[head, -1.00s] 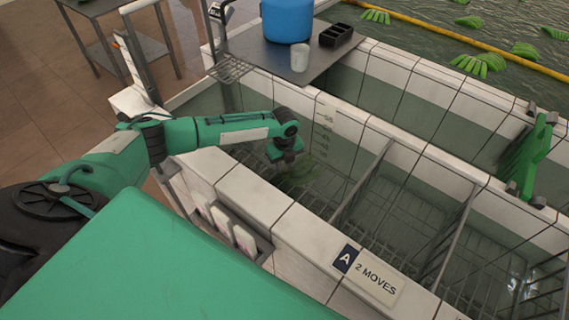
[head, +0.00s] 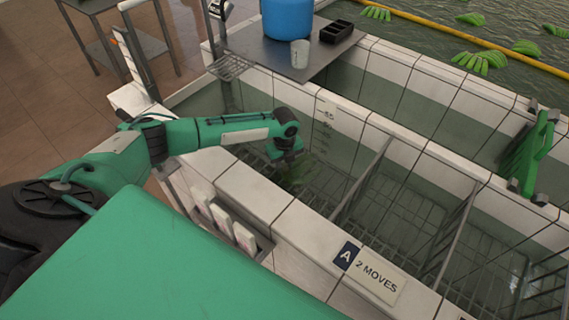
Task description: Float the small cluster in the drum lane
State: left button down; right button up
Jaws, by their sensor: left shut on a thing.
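My left gripper (head: 289,163) reaches down into the near tiled tank, in its left lane. It is shut on a dark green cluster (head: 298,178), which hangs low between the tank walls. The cluster is dim and partly hidden by the gripper, so its size and any contact with the water are hard to tell. A blue drum (head: 287,18) stands on the metal table (head: 262,53) behind the tank. I cannot tell which lane is the drum lane. My right gripper is not in view.
Metal grid dividers (head: 362,178) split the tank into lanes. A sign reading "A 2 MOVES" (head: 369,273) is on the near wall. A green frame (head: 527,152) stands over the right wall. A white cup (head: 300,54) and black tray (head: 336,32) are on the table. Green clusters (head: 480,60) float beyond.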

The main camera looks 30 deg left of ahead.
pick_arm(q)
jog(key=c, duration=1.1)
grip_release()
jog(key=shift+c, duration=0.2)
jog(key=shift+o, duration=0.4)
jog(key=shift+f, duration=0.1)
notch_tip(320, 180, up, 32)
jog(key=p, duration=1.5)
jog(key=shift+f, duration=0.25)
jog(key=shift+s+f, duration=0.1)
